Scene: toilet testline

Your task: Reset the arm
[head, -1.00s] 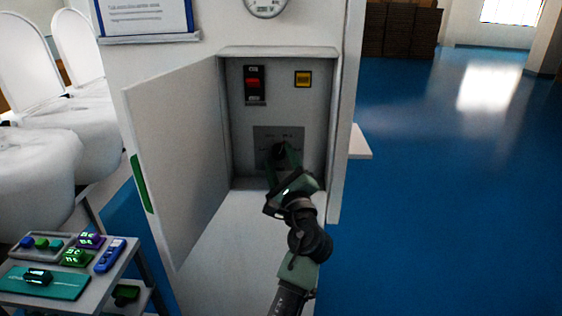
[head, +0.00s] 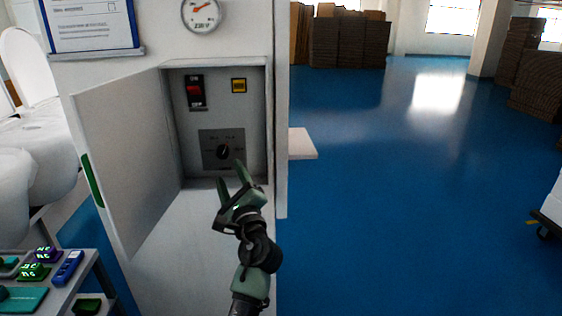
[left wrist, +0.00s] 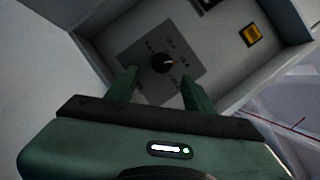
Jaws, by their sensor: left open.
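My left gripper (head: 232,178) is open and empty, just below and in front of the rotary knob (head: 223,152) inside the open wall cabinet. Its fingers are apart from the knob, which is black on a grey plate (head: 209,163). In the left wrist view the knob (left wrist: 163,63) shows beyond and between my two fingers (left wrist: 154,92), with nothing held. My right gripper is not in view.
The cabinet door (head: 130,160) stands open to the left. A red rocker switch (head: 195,92) and a yellow button (head: 239,86) are above the knob. A cart with small devices (head: 68,267) stands lower left.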

